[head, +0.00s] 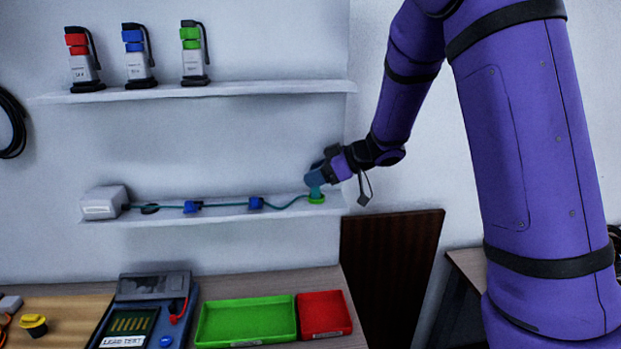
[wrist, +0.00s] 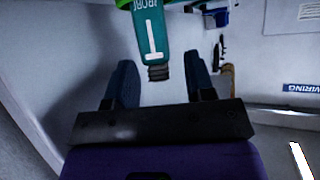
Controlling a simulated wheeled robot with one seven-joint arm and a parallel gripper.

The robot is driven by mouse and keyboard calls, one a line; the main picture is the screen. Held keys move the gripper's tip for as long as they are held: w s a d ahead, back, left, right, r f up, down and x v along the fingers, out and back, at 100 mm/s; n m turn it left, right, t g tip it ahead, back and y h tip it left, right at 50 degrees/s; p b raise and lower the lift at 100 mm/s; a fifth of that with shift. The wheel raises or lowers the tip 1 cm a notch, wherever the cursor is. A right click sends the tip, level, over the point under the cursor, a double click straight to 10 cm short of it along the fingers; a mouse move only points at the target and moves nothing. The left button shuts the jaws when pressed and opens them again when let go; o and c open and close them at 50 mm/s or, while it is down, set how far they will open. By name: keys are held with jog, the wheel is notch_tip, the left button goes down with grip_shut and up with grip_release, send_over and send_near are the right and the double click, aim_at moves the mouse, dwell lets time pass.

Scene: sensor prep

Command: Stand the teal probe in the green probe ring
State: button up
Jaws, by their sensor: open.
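The teal probe (head: 315,190) stands at the green probe ring (head: 317,199) near the right end of the lower shelf. In the wrist view the probe (wrist: 152,38) has a white mark and a dark ribbed end, and its other end meets the green ring (wrist: 123,4) at the top edge. My gripper (head: 316,177) is just above the probe in the head view. In the wrist view my gripper (wrist: 160,75) is open, with one finger on each side of the ribbed end and gaps showing. How deep the probe sits is hidden.
A teal cable runs along the lower shelf (head: 232,213) through blue clips (head: 256,203) to a white box (head: 103,203). Red, blue and green-topped devices stand on the upper shelf (head: 270,88). Green (head: 202,326) and red (head: 345,323) trays lie on the bench below.

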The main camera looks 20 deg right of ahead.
jog(key=s+d+r+m+t+h, duration=0.3)
jog(key=s+d+r+m+h, duration=0.15)
jog(key=d+r, duration=0.3)
jog(key=s+d+r+m+t+h, duration=0.4)
jog(key=s+d+r+h, duration=0.2)
jog(key=r, duration=0.3)
jog(key=s+a+f+m+g, duration=0.1)
jog(key=s+a+g, duration=0.3)
jog(key=s, duration=0.8)
jog(key=s+a+f+m+g, duration=0.1)
jog(key=s+a+f+g, duration=0.3)
jog(key=s, duration=0.8)
jog(key=shift+s+m+g, duration=0.3)
jog(key=shift+s+m, duration=0.05)
jog(key=shift+s, duration=0.05)
dwell(0.3)
